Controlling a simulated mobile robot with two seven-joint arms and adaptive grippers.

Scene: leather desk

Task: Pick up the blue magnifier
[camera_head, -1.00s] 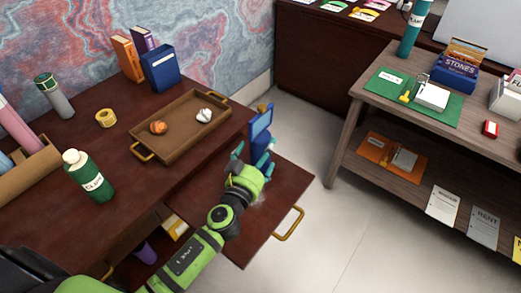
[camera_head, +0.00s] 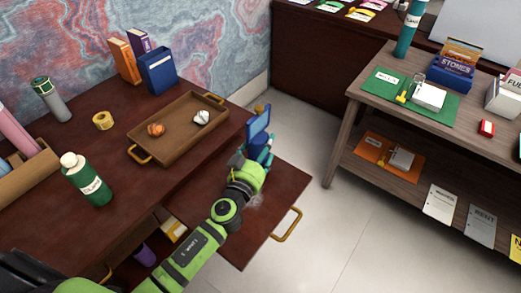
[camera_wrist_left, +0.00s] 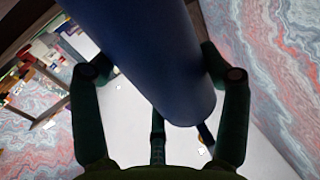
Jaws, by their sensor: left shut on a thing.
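The blue magnifier (camera_head: 259,123) stands upright over the open drawer beside the desk's right edge, with a pale pane in a blue frame. My left gripper (camera_head: 258,158) is at its lower part and partly hides it. In the left wrist view, a thick dark blue cylinder (camera_wrist_left: 165,60), apparently the magnifier's handle, lies between the fingers of my left gripper (camera_wrist_left: 158,85). The gripper is shut on it. Whether its base still touches the drawer is hidden. My right gripper is not in view.
The drawer (camera_head: 285,185) stands open with a gold handle (camera_head: 288,225). On the desk are a tray (camera_head: 178,152) with two crumpled balls, a green bottle (camera_head: 88,180), a tape roll (camera_head: 103,120) and upright books (camera_head: 158,72). A shelf unit (camera_head: 350,160) stands right, across clear floor.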

